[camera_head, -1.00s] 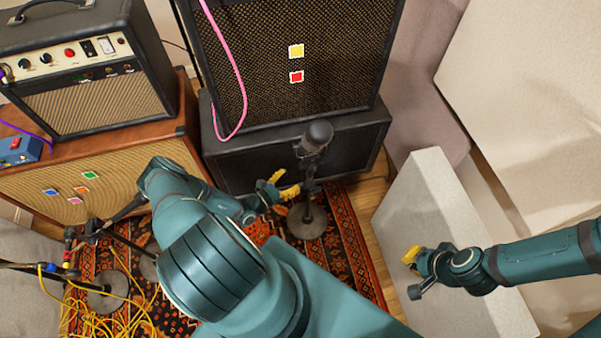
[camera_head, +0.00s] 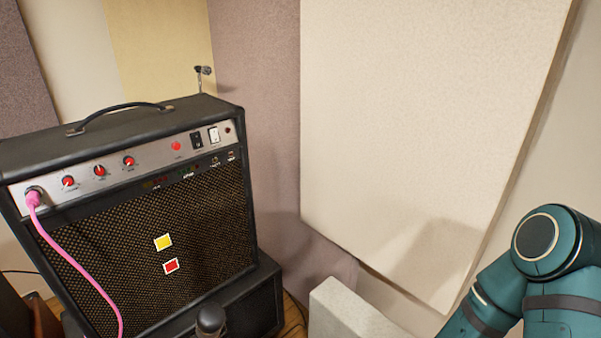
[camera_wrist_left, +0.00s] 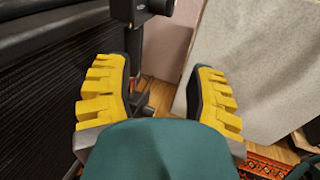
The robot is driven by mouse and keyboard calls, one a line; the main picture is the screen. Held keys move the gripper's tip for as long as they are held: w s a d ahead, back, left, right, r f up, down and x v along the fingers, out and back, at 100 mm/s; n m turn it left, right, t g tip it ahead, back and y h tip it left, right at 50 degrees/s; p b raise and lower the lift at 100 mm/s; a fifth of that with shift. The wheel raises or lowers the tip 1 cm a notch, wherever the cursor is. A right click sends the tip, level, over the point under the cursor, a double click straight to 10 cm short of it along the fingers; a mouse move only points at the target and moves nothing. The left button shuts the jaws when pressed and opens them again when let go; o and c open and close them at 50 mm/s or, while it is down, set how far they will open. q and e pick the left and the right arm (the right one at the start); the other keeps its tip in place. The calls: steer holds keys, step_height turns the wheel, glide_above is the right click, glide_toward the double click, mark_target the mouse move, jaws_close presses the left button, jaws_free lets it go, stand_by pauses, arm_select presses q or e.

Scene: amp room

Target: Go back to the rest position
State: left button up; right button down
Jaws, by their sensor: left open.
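My left gripper (camera_wrist_left: 151,95) shows in the left wrist view with its two yellow-padded fingers spread apart and nothing between them. A dark microphone (camera_wrist_left: 150,8) on its stand is just beyond the fingers, apart from them as far as I can see. The microphone's top (camera_head: 211,319) also shows at the bottom edge of the head view. My left arm is out of the head view. Of my right arm, only teal links show at the lower right of the head view; its gripper is out of frame.
A black amp (camera_head: 140,215) with red knobs and a plugged pink cable (camera_head: 80,262) stands at the left on a black cabinet (camera_head: 248,306). A pale panel (camera_head: 345,312) stands low in the middle. A large cream wall panel (camera_head: 420,120) is behind. A patterned rug (camera_wrist_left: 262,160) lies below.

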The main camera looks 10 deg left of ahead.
arm_select(q)
steer(key=s+d+r+m+g+h, duration=0.3)
steer(key=d+m+g, duration=0.5)
steer(key=d, duration=0.1)
steer(key=s+d+r+m+g+h, duration=0.2)
steer(key=s+d+r+m+g, duration=0.1)
steer(key=d+m+g, duration=0.6)
steer(key=d+r+m+t+y, duration=0.2)
steer(key=d+r+m+y, duration=0.2)
steer(key=r+m+y, duration=0.3)
step_height(320, 180, up, 6)
steer(key=m, duration=0.5)
steer(key=shift+s+d+f+m+y, duration=0.2)
steer(key=shift+s+m+y, duration=0.1)
steer(key=shift+s+m, duration=0.1)
steer(key=shift+c, duration=0.4)
